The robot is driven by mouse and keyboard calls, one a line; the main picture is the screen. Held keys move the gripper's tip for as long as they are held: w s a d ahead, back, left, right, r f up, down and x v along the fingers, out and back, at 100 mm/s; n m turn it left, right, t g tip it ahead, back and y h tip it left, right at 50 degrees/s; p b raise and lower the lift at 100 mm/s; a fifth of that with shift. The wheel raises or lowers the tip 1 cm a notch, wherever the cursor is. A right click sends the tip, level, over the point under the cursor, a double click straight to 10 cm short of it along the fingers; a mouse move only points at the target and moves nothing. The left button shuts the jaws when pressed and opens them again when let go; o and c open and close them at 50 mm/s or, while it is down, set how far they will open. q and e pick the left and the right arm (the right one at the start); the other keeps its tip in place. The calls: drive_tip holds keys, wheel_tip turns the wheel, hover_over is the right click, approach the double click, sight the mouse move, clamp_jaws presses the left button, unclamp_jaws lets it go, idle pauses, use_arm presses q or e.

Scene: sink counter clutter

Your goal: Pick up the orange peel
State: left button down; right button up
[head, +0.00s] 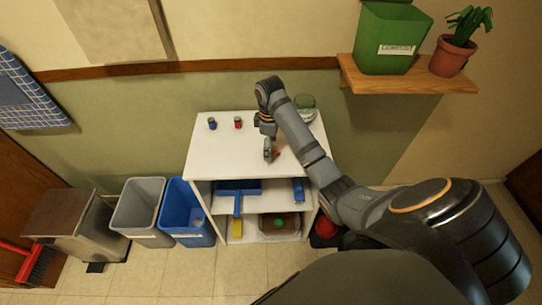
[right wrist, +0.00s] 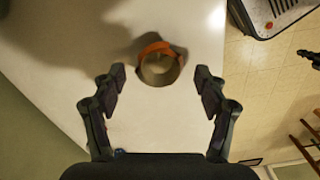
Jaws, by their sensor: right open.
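The orange peel (right wrist: 160,66) lies on the white counter top (right wrist: 75,60) and looks like a curled piece, orange along its far edge and grey-brown inside. In the head view only a small orange-red bit of the peel (head: 277,155) shows beside my right gripper (head: 268,153). My right gripper is open, pointing down at the counter. In the right wrist view its fingers (right wrist: 160,80) stand apart to the left and right of the peel, with nothing between the pads touching it. My left gripper is in neither view.
A blue can (head: 212,124) and a red can (head: 238,122) stand at the counter's back left. A greenish round container (head: 305,104) stands at the back right. A green bin (head: 390,40) and potted plant (head: 453,52) sit on a wall shelf. Grey (head: 138,210) and blue (head: 190,210) bins stand left.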

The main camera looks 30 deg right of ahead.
wheel_tip(320, 180, down, 2)
drive_tip(key=shift+w, duration=0.1)
drive_tip(key=shift+c, duration=0.4)
drive_tip(key=c, duration=1)
drive_tip(key=shift+o, duration=0.2)
drive_tip(key=shift+r, duration=0.1)
